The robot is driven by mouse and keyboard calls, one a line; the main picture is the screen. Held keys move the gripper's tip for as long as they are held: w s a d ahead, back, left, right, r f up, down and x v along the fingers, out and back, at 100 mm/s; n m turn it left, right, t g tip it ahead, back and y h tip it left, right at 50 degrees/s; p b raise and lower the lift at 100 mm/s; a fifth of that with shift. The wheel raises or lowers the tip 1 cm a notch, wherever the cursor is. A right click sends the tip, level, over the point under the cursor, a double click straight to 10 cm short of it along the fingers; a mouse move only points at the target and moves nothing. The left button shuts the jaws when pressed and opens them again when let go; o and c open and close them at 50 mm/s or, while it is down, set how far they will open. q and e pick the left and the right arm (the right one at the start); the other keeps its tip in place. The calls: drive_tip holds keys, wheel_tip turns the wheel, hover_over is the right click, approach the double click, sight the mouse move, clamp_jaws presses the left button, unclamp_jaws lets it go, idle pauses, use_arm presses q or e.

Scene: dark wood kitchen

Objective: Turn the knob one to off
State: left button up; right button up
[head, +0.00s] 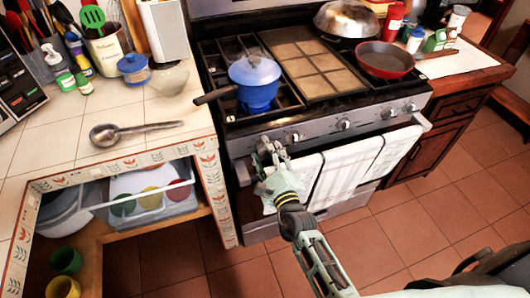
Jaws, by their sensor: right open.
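The stove (330,85) has a silver front panel with several knobs along it. One knob (294,137) shows just right of my right gripper, and another knob (343,125) is farther right. My right gripper (268,147) is open at the left part of the panel, with its fingertips in front of the panel. The gripper covers the panel's left end, so I cannot tell whether it touches a knob there. A blue pot (255,78) with a lid stands on the front left burner, with blue that looks like flame under it. My left gripper is not in view.
White towels (345,165) hang on the oven handle right of my right gripper. The tiled counter (150,105) with a metal ladle (130,131) borders the stove on the left. A red pan (385,59) sits on the right burner. The floor in front is clear.

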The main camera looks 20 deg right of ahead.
drive_tip(key=shift+w, duration=0.1)
drive_tip(key=c, duration=1.1)
